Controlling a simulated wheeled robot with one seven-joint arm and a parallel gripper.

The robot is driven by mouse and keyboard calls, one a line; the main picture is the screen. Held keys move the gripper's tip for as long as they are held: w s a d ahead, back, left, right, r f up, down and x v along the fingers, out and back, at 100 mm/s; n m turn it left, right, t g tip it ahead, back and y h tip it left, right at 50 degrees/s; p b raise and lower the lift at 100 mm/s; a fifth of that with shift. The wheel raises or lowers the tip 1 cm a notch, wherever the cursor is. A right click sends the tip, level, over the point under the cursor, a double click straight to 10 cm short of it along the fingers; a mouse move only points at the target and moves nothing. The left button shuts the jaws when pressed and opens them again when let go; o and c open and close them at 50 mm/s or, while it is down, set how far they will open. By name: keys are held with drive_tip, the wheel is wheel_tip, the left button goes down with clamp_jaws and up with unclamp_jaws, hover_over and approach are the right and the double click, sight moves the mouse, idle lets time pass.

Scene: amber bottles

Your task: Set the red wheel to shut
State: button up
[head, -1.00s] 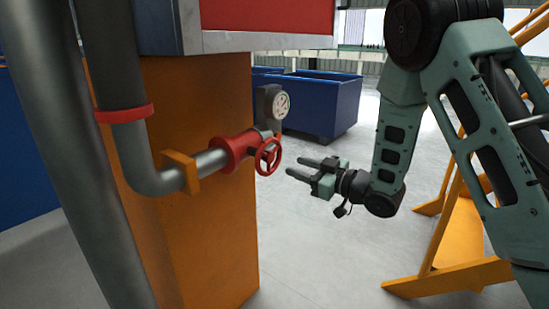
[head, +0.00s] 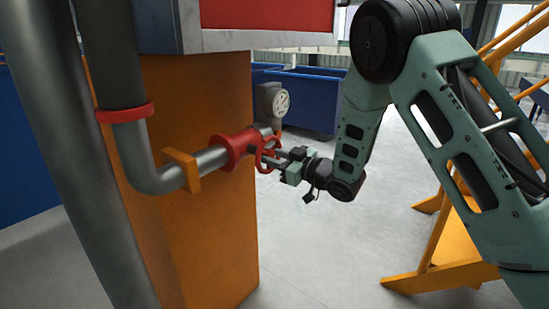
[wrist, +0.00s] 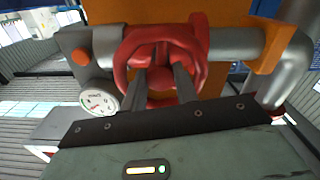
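The red wheel (head: 265,155) is a small spoked handwheel on a red valve body (head: 235,149) in a grey pipe. In the wrist view the wheel (wrist: 122,62) fills the upper middle, with its rim and hub visible. My gripper (head: 277,154) is at the wheel, its fingers pointing into it from the right. In the wrist view my gripper (wrist: 160,76) has its two dark fingers apart, reaching inside the rim on either side of the hub. Whether they touch the spokes or rim I cannot tell. The gripper hides part of the wheel in the head view.
A round gauge (head: 281,104) stands just behind the valve; it also shows in the wrist view (wrist: 98,101). An orange pillar (head: 205,235) is behind the pipe. An orange frame (head: 450,240) stands at right. Blue bins (head: 310,100) are farther back. Open floor lies between.

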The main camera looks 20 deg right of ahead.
drive_tip(key=shift+m, duration=0.3)
drive_tip(key=m+p, duration=0.1)
drive_tip(key=m, duration=0.4)
drive_tip(key=shift+m, duration=0.4)
drive_tip(key=m+p, duration=0.3)
drive_tip(key=m, duration=0.3)
drive_tip(key=shift+r, duration=0.1)
drive_tip(key=m+p, duration=0.3)
drive_tip(key=m, duration=0.2)
drive_tip(key=shift+s+m, duration=0.1)
drive_tip(key=shift+m, duration=0.2)
drive_tip(key=m+p, duration=0.2)
drive_tip(key=m, duration=0.3)
drive_tip(key=o, duration=0.7)
